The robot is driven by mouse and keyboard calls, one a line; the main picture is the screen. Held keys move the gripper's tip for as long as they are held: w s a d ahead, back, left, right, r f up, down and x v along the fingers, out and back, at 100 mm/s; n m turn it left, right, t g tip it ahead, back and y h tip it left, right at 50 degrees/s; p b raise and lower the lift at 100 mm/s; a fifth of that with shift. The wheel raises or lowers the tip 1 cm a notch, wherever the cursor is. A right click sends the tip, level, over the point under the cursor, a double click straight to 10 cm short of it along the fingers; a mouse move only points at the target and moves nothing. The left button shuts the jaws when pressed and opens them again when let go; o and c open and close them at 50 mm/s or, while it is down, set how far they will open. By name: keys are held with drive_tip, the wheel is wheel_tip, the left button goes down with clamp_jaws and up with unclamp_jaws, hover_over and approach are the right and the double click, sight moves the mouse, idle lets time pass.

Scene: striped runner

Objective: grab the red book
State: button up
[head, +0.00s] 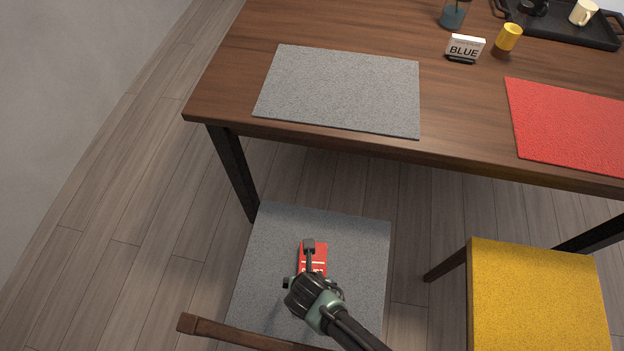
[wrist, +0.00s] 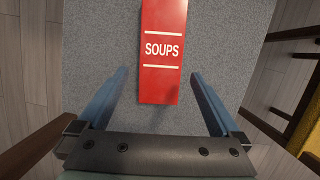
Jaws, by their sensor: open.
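The red book (head: 313,257) lies flat on the grey seat of a chair (head: 262,258), partly hidden by my gripper in the head view. In the wrist view the red book (wrist: 162,78) shows the white word "SOUPS" between two white lines. My gripper (head: 309,252) is above the chair seat over the book. In the wrist view my gripper (wrist: 160,82) is open, with one blue finger on each side of the book's near end. Grey seat shows between the book and each finger, so neither finger appears to touch it.
The chair's wooden back rail (head: 235,331) runs along the near side. A wooden table (head: 460,110) stands beyond, with a grey mat (head: 340,90), a red mat (head: 570,125), and a "BLUE" sign (head: 465,48). A yellow-seated chair (head: 535,300) stands at right.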

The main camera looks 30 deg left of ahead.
sight(319, 259)
drive_tip(key=shift+w+f, duration=0.3)
drive_tip(key=shift+f, duration=0.1)
drive_tip(key=b+x, duration=0.2)
drive_tip(key=x, duration=0.4)
drive_tip(key=shift+w+a+f, duration=0.15)
drive_tip(key=shift+w+f, duration=0.1)
drive_tip(key=shift+w, duration=0.05)
drive_tip(key=c, duration=1.4)
drive_tip(key=shift+r, duration=0.1)
